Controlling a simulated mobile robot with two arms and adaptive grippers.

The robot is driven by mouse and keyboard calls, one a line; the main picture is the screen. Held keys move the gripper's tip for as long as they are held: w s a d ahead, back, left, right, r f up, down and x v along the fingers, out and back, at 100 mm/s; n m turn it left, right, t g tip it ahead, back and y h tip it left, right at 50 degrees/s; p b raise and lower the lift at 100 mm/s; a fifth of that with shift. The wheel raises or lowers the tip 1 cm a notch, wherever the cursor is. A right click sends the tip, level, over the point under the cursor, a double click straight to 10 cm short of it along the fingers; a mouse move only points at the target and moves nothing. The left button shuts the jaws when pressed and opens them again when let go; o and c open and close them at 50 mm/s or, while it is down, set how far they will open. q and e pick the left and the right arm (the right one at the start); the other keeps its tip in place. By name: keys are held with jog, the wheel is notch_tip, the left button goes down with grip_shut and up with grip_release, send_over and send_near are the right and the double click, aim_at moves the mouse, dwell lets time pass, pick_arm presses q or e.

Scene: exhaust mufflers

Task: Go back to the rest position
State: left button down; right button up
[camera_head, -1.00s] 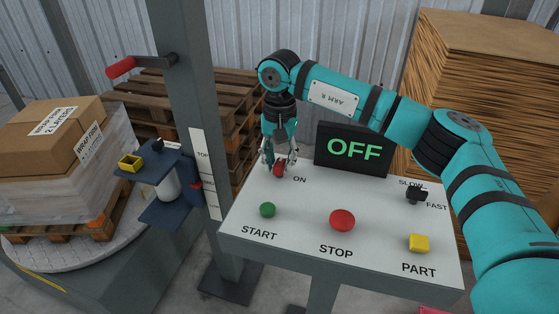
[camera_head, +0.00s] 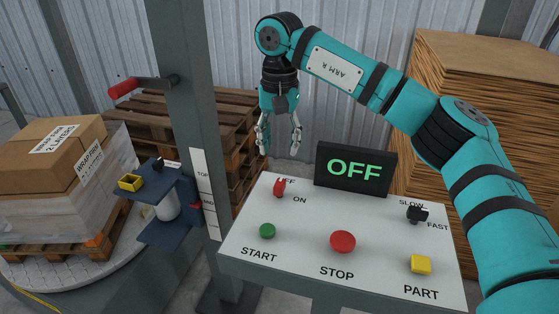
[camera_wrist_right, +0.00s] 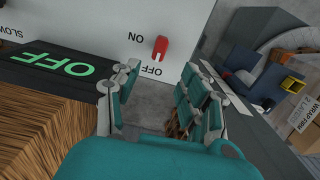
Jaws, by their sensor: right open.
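My right gripper (camera_head: 279,140) is open and empty in the head view, above and behind the back left corner of the control panel (camera_head: 310,207). It also shows open in the right wrist view (camera_wrist_right: 160,90), apart from the red switch (camera_wrist_right: 160,47). The red switch (camera_head: 280,187) stands at the panel's back left, between the OFF and ON labels, with OFF partly covered by it. The display (camera_head: 355,170) reads OFF in green. My left gripper is not in view.
The panel bears a green START button (camera_head: 267,230), a red STOP button (camera_head: 343,241), a yellow PART button (camera_head: 421,264) and a black speed switch (camera_head: 417,214). A grey post (camera_head: 190,110) with a red handle (camera_head: 124,87) stands left of my right gripper. Wrapped boxes (camera_head: 62,150) sit further left.

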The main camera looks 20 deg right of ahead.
jog(key=shift+r, duration=0.65)
